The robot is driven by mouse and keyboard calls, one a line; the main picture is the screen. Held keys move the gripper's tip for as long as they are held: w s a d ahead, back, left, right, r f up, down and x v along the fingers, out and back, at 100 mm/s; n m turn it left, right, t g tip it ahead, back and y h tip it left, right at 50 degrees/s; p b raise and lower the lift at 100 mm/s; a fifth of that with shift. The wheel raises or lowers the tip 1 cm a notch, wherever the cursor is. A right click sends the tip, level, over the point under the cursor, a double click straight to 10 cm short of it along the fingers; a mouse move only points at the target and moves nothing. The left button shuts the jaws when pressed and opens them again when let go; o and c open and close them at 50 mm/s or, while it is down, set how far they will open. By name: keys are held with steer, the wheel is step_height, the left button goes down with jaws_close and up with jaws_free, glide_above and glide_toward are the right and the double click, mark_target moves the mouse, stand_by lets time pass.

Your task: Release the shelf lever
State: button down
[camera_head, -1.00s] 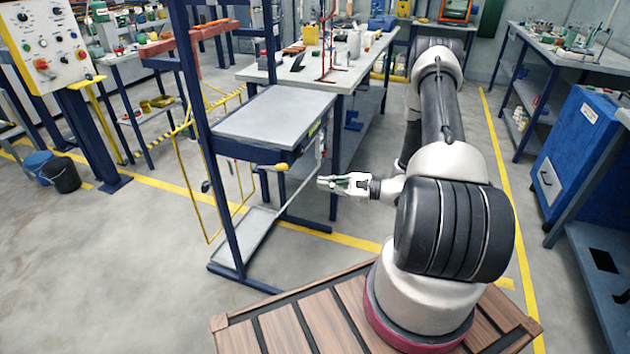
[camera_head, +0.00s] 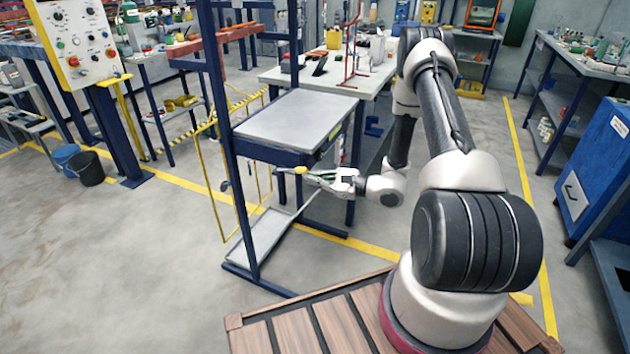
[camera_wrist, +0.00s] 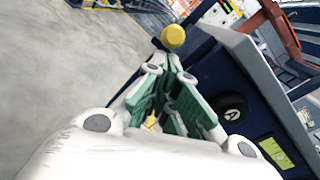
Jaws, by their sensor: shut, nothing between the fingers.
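The shelf lever shows a yellow knob (camera_head: 301,170) at the front of the rack's grey-topped shelf (camera_head: 297,118). In the wrist view the yellow knob (camera_wrist: 173,36) appears just beyond my fingertips. A round black hub (camera_wrist: 231,107) sits on the shelf's dark blue side, to the right of the fingers. My gripper (camera_head: 312,178) is beside the knob, shut and empty; its green-padded fingers (camera_wrist: 170,75) meet in the wrist view. I cannot tell whether the fingertips touch the lever. Much of the lever arm is hidden behind the fingers.
The rack's dark blue post (camera_head: 222,140) stands left of the shelf, with a lower tray (camera_head: 262,232) below. A cluttered workbench (camera_head: 345,85) is behind, and a blue cabinet (camera_head: 590,165) stands at the right. The floor at left is open apart from two buckets (camera_head: 88,168).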

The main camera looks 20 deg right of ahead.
steer(key=shift+r, duration=0.1)
steer(key=shift+r+g+h, duration=0.25)
steer(key=shift+g+h, duration=0.05)
steer(key=shift+r, duration=0.25)
steer(key=shift+w+a+r+g+h, duration=0.1)
steer(key=shift+r+g+h, duration=0.4)
steer(key=shift+r, duration=0.3)
steer(key=shift+w+a+r+g+h, duration=0.15)
steer(key=shift+r+g+h, duration=0.3)
steer(key=shift+r, duration=0.4)
steer(key=shift+w+a+r+g+h, duration=0.1)
steer(key=shift+r+g+h, duration=0.25)
steer(key=shift+r+h, duration=0.35)
steer(key=shift+r, duration=0.1)
